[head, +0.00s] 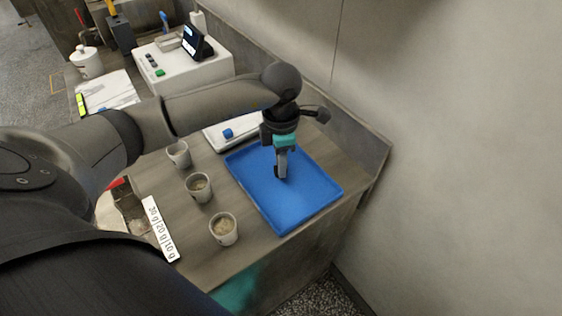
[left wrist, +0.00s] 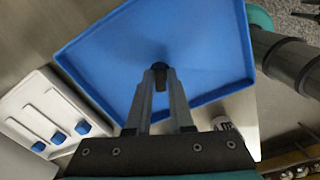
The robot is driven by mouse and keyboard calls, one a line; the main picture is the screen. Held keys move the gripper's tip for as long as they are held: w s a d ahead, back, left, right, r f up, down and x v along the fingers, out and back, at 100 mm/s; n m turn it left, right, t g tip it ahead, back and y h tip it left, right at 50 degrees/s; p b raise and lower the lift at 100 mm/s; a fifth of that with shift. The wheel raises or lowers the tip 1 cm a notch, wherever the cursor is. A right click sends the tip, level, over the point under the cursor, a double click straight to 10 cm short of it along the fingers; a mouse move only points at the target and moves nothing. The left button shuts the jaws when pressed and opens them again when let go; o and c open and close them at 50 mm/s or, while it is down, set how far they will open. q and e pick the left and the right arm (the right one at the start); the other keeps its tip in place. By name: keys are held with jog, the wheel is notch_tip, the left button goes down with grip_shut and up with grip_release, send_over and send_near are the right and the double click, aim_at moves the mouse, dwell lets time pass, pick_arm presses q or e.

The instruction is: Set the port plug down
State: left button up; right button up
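My left gripper (head: 281,174) points down over the blue tray (head: 247,182). In the left wrist view its two fingers (left wrist: 159,76) close on a small dark piece (left wrist: 159,72), which appears to be the port plug. The plug is mostly hidden by the fingers in the head view. The fingertips are over the middle of the tray (left wrist: 205,35), whose floor is otherwise bare. I cannot tell whether the plug touches the tray floor. My right gripper is in neither view.
Three cups (head: 223,229) with grainy contents stand left of the tray. A white slotted panel with blue knobs (left wrist: 60,115) lies beside it. A label strip (head: 161,229) lies at the front left. The wall (head: 450,150) rises at the right.

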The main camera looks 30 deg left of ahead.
pick_arm(q)
jog(key=o, duration=0.4)
jog(key=shift+c, duration=0.2)
jog(key=shift+r, duration=0.1)
notch_tip(320, 180, up, 12)
jog(key=p, duration=0.1)
